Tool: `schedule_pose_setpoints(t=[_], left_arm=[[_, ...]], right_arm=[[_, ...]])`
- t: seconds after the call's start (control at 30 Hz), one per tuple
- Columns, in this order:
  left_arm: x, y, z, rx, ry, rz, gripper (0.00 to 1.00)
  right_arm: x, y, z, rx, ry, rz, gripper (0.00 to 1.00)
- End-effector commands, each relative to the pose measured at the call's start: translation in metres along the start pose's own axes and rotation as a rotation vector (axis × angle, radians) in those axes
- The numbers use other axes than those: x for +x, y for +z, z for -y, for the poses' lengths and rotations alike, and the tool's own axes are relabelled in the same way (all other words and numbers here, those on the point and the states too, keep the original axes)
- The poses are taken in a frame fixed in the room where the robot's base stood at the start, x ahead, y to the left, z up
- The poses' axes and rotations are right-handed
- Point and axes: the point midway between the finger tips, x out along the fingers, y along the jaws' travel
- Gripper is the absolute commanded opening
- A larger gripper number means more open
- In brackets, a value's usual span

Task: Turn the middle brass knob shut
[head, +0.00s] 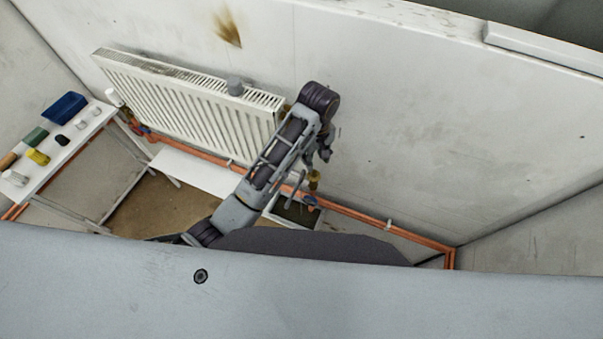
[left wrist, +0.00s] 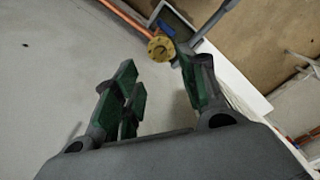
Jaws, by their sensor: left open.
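A brass knob (head: 314,180) shows low on the wall just right of the radiator, above a blue part of the pipework (head: 310,201). In the left wrist view the brass knob (left wrist: 161,48) is round and faces the camera, beyond the fingertips and nearer the right-hand finger. My left gripper (head: 325,150) is above the knob in the head view. In the left wrist view my left gripper (left wrist: 157,72) is open, with green pads and nothing between them. I cannot tell whether this is the middle knob; no other brass knob shows clearly. My right gripper is out of view.
A white radiator (head: 185,98) hangs on the wall, partly behind my left arm. Copper pipes (head: 370,217) run along the wall's foot. The wall right of my gripper is clear.

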Motion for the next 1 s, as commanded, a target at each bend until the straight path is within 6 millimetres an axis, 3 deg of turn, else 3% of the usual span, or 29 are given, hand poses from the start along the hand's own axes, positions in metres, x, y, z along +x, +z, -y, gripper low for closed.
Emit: schedule_pose_setpoints(t=[1.0], left_arm=[[-0.049, -0.001, -0.001, 0.003, 0.003, -0.003, 0.42]], right_arm=[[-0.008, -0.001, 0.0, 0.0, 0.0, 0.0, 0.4]])
